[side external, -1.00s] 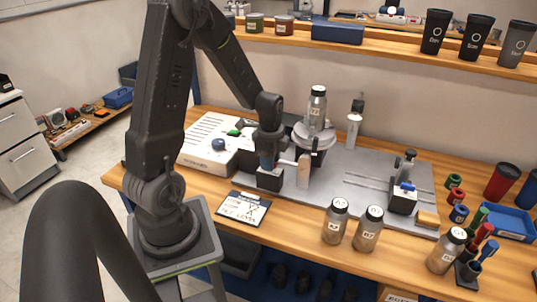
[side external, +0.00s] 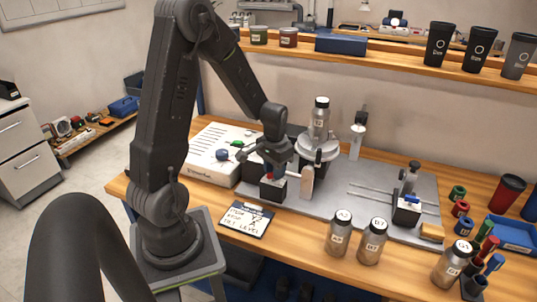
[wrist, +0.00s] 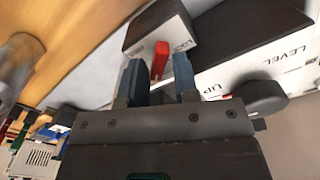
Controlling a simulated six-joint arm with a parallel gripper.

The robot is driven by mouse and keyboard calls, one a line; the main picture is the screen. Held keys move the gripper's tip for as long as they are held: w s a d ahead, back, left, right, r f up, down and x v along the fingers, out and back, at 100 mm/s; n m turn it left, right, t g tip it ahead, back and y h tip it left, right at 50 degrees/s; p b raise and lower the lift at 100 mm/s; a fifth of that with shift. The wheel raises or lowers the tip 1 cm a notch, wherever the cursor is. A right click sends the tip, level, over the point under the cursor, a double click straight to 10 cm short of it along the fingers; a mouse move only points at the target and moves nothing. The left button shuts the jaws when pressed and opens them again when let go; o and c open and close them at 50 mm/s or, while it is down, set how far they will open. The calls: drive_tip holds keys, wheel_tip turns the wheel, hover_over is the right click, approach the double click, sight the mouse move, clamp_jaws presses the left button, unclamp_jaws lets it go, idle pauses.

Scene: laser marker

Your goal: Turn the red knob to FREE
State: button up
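The red knob (wrist: 160,60) is a narrow upright bar on a small block (wrist: 150,32) with a light top face and dark side. Part of a printed word shows beside the knob, too small to read surely. My gripper (wrist: 158,75) is open, with one blue-grey finger on each side of the knob and a visible gap to each. In the side view my gripper (side external: 272,172) is just above the dark block (side external: 273,190), and a little red of the knob (side external: 268,179) shows beneath it.
A round stage (side external: 318,149) holding a bottle (side external: 320,118) stands close right of my gripper. A white panel (side external: 208,137) with a blue knob (side external: 222,154) is to the left. A dark round knob (wrist: 262,95) sits near "LEVEL" and "UP" lettering. Bottles (side external: 338,235) stand in front.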

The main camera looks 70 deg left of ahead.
drive_tip(key=n, duration=0.2)
drive_tip(key=s+n, duration=0.1)
drive_tip(key=n, duration=0.2)
drive_tip(key=shift+f, duration=0.2)
wheel_tip(320, 180, up, 14)
drive_tip(key=s+d+r+m+t, duration=0.1)
drive_tip(key=s+d+r+m, duration=0.1)
drive_tip(key=d, duration=0.4)
drive_tip(key=s+d+r+m+t, duration=0.2)
drive_tip(key=s+d+m, duration=0.2)
drive_tip(key=d, duration=0.3)
drive_tip(key=s+d+r+m+t, duration=0.2)
drive_tip(key=s+d, duration=0.1)
drive_tip(key=d, duration=0.3)
drive_tip(key=shift+d+r+m, duration=0.25)
drive_tip(key=shift+d+m, duration=0.05)
drive_tip(key=shift+m, duration=0.1)
drive_tip(key=w+a+f+n+g, duration=0.3)
drive_tip(key=w+a+f+n, duration=0.15)
drive_tip(key=a, duration=0.55)
drive_tip(key=w+a+f+n+g, duration=0.25)
drive_tip(key=w+a+n, duration=0.25)
drive_tip(key=a, duration=0.5)
drive_tip(key=shift+m, duration=0.25)
drive_tip(key=f, duration=1.3)
drive_tip(key=shift+d+f, duration=0.15)
drive_tip(key=shift+d, duration=0.1)
